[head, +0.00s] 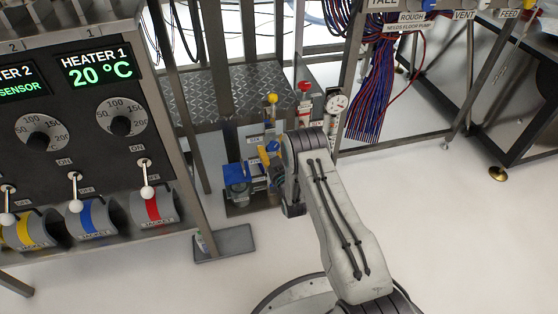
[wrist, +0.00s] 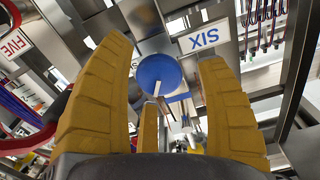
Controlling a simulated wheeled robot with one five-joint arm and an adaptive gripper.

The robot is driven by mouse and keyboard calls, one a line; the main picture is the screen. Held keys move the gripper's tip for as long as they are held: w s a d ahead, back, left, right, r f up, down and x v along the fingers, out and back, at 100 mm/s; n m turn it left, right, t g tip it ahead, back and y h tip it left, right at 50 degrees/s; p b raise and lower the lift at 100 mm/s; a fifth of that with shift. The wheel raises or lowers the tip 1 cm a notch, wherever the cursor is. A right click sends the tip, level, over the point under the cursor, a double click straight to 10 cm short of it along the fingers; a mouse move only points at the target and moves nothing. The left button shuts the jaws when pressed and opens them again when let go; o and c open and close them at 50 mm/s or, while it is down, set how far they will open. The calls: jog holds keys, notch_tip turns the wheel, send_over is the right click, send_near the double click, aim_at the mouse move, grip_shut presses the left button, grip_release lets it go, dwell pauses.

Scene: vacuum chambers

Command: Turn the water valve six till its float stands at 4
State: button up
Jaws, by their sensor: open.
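A round blue knob (wrist: 159,74) with a white mark on its lower edge sits beside a plate that reads SIX (wrist: 203,38), upside down in the wrist view. My gripper (wrist: 163,55) is open, with its yellow fingers spread on either side of the knob and a third finger below it. I cannot tell whether any finger touches the knob. In the head view a small blue knob (head: 272,146) shows beside my yellow fingers (head: 263,153), partly hidden by my arm. I cannot make out a float or its scale in either view.
A FIVE plate (wrist: 15,45) is at the left in the wrist view. The heater panel (head: 105,110) is at left, a dark frame (head: 520,100) at right.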

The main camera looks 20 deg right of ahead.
jog(key=s, duration=1.1)
jog(key=shift+s, duration=0.15)
dwell(0.3)
notch_tip(320, 180, up, 35)
jog(key=w+g+p, duration=0.1)
jog(key=g+p, duration=0.5)
jog(key=p, duration=1.5)
jog(key=s+r+n+g+p, duration=0.1)
jog(key=s+r+g+p, duration=0.7)
jog(key=s+r+p, duration=1.3)
jog(key=s+r, duration=1.1)
jog(key=s, duration=0.1)
jog(key=shift+s+g, duration=0.2)
jog(key=shift+g, duration=0.1)
